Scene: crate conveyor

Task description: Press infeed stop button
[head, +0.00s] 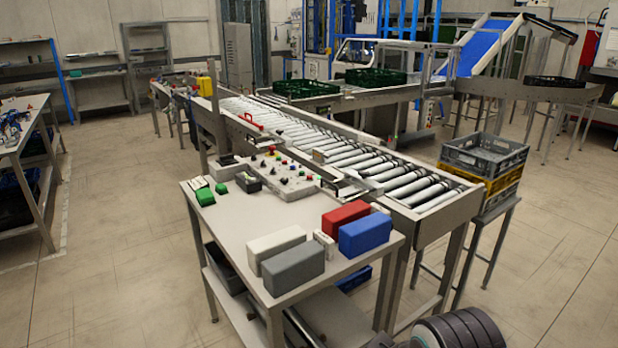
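A light control panel (292,190) with several small red, green, yellow and other coloured buttons lies at the back of the grey table, beside the roller conveyor (340,152). The buttons are too small to read, so I cannot tell which one is the infeed stop button. A red-buttoned group shows near the panel's middle. My gripper is not in view; only dark rounded parts of my own arm show at the bottom right, well short of the panel.
The grey table (225,235) carries a red box (346,216), a blue box (365,235), white and grey blocks (292,268) and green blocks (205,196). Stacked crates (484,152) stand right of the conveyor.

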